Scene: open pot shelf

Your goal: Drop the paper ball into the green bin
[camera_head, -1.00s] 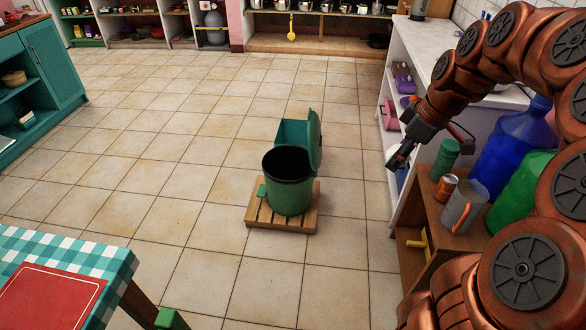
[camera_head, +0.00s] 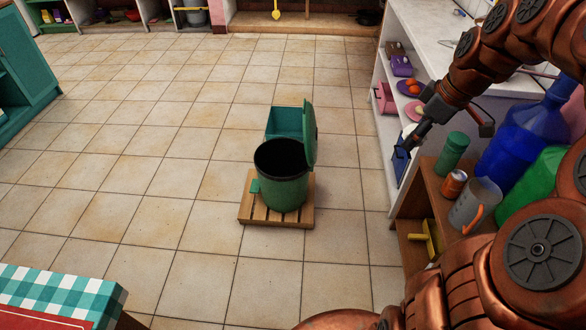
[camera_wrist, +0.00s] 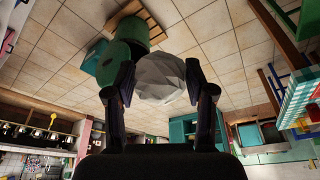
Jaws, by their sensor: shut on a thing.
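The green bin (camera_head: 283,186) stands on a wooden slatted pallet (camera_head: 262,216) on the tiled floor, with its lid (camera_head: 310,135) raised at the right and its dark opening facing up. My gripper (camera_head: 406,146) is beside the white shelf, to the right of the bin and apart from it. In the wrist view, my gripper (camera_wrist: 161,92) is shut on the white faceted paper ball (camera_wrist: 163,78), which sits between the two fingers. The bin also shows in the wrist view (camera_wrist: 128,32), beyond the ball.
A white shelf (camera_head: 381,123) and a wooden stand (camera_head: 413,215) hold a green canister (camera_head: 452,150), an orange can (camera_head: 454,183), a grey mug (camera_head: 475,208) and large jugs at the right. A checkered table (camera_head: 105,290) is at lower left.

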